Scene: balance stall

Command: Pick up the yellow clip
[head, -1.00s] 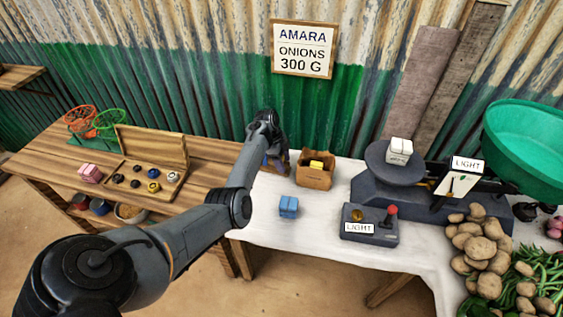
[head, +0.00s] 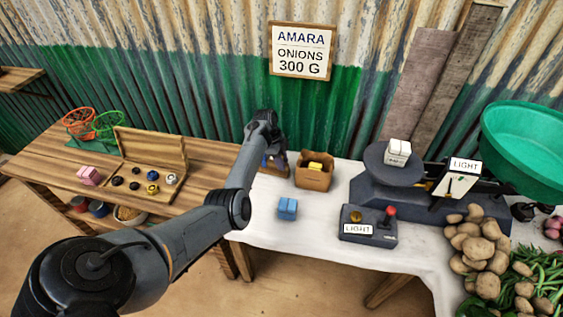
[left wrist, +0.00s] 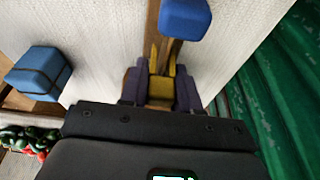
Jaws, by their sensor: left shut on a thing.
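My left gripper (left wrist: 160,92) is shut on the yellow clip (left wrist: 160,88), which sits between its fingers in the left wrist view. Two yellow prongs of the clip point away from the gripper. In the head view my left gripper (head: 273,162) is at the back edge of the tables, just left of the cardboard box; the clip cannot be made out there. My right gripper is not in view.
A cardboard box (head: 313,179) holds a yellow block (head: 315,166). A blue block (head: 287,208) lies on the white cloth (head: 300,234). A lever box (head: 369,224) and a scale (head: 424,200) stand to the right. A tray (head: 147,192) lies left.

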